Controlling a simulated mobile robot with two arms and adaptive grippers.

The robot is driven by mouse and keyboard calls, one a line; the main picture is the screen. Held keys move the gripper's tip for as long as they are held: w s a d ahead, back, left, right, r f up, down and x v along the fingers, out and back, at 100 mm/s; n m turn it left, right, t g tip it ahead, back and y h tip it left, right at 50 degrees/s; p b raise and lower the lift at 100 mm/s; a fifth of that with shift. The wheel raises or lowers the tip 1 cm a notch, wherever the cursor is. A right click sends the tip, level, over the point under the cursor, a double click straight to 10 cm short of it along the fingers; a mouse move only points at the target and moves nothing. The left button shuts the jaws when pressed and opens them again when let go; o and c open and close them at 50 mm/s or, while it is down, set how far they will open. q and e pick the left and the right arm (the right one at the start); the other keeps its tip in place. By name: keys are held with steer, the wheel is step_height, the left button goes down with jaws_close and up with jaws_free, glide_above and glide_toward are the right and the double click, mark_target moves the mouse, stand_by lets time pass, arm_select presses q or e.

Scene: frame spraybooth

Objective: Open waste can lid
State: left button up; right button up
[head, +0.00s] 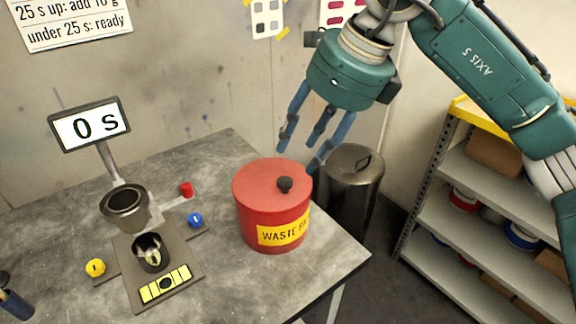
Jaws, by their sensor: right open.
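The red waste can (268,222) with a yellow "WASTE" label stands upright on the grey table. Its red lid (258,180) is closed on top and carries a black knob (285,185). My right gripper (302,155) comes in from the upper right. Its blue fingers are open, point downward and are empty. They appear above and behind the can, close to the lid's back right in the picture. I cannot tell the exact gap, but no finger is around the knob. My left gripper does not show.
A viscosity cup stand (160,270) with a "0 s" display (89,126) stands on the table (225,290), left of the can. A dark metal bin (345,205) stands behind the table's right edge. A shelf unit (480,185) with tins and boxes is at right.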

mark_target(285, 180)
steer(key=x, duration=0.3)
steer(key=shift+s+a+f+p, duration=0.15)
steer(key=shift+s+f+p, duration=0.05)
steer(key=shift+s+p, duration=0.1)
steer(key=shift+x, duration=0.9)
steer(key=x, duration=0.3)
steer(key=shift+w+f+p, duration=0.3)
steer(key=shift+p, duration=0.1)
steer(key=shift+c, duration=1.3)
steer(key=c, duration=0.5)
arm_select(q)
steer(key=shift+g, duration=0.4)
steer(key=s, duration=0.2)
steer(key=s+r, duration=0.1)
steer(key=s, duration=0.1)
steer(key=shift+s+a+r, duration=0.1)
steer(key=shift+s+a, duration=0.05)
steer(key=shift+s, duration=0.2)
arm_select(e)
jaws_close()
